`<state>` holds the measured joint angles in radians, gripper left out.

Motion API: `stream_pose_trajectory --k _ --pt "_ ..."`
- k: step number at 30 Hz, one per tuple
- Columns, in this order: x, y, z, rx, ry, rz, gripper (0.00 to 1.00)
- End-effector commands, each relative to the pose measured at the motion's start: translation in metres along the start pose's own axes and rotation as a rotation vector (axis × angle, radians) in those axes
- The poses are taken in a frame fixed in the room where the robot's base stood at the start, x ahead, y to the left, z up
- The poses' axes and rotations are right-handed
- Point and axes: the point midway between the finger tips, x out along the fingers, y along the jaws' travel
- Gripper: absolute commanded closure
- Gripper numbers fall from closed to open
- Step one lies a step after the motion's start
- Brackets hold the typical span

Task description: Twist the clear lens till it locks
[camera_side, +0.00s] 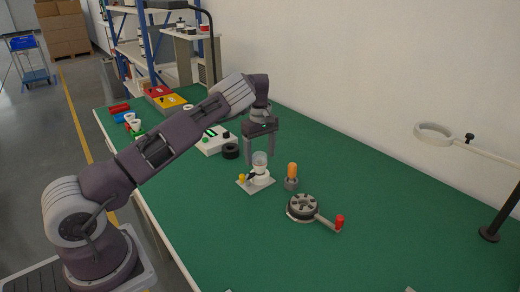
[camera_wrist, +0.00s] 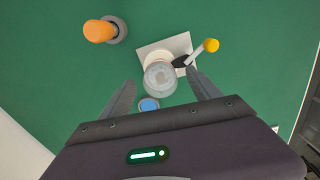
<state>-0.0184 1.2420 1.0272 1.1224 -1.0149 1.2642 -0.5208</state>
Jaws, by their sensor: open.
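The clear lens (camera_side: 260,159) is a see-through cup shape upright on top of a white socket (camera_side: 261,177). The socket stands on a pale square plate (camera_side: 247,187) with a yellow-knobbed lever (camera_side: 242,178) at one side. In the wrist view the lens (camera_wrist: 159,79) shows from above, with the plate (camera_wrist: 151,49) and yellow knob (camera_wrist: 211,45) beyond it. My gripper (camera_side: 262,160) points down over the socket, fingers apart, and is open. In the wrist view my gripper (camera_wrist: 161,79) has one fingertip on each side of the lens, with a visible gap on both sides.
An orange bulb-shaped piece (camera_side: 292,170) stands in a grey holder close by. A round grey fixture (camera_side: 303,206) with a red-knobbed handle is nearer. A black ring (camera_side: 230,151) and a white control box (camera_side: 213,141) are behind. A blue disc (camera_wrist: 149,104) lies near the lens.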

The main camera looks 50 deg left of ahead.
Motion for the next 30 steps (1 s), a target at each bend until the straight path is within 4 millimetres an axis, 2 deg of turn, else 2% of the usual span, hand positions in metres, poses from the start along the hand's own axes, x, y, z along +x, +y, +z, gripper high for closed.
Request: stream_pose_trajectory --k 2,9,11,12,19,24,30 --pt "-0.0002 0.0001 0.0001 0.0 0.0 0.0 0.3" --pt "-0.0004 0.0001 0.0001 0.0 0.0 0.0 0.77" --pt "-0.0004 0.0001 0.0002 0.001 0.0 0.0 0.89" --pt "-0.0004 0.0001 0.0002 0.001 0.0 0.0 0.91" --pt "-0.0002 0.0003 0.0003 0.01 -0.001 0.001 0.91" --pt "-0.0004 0.0 0.0002 0.253 -0.002 0.003 0.91" --pt "0.0001 -0.0005 -0.0001 0.265 0.0 0.0 0.91"
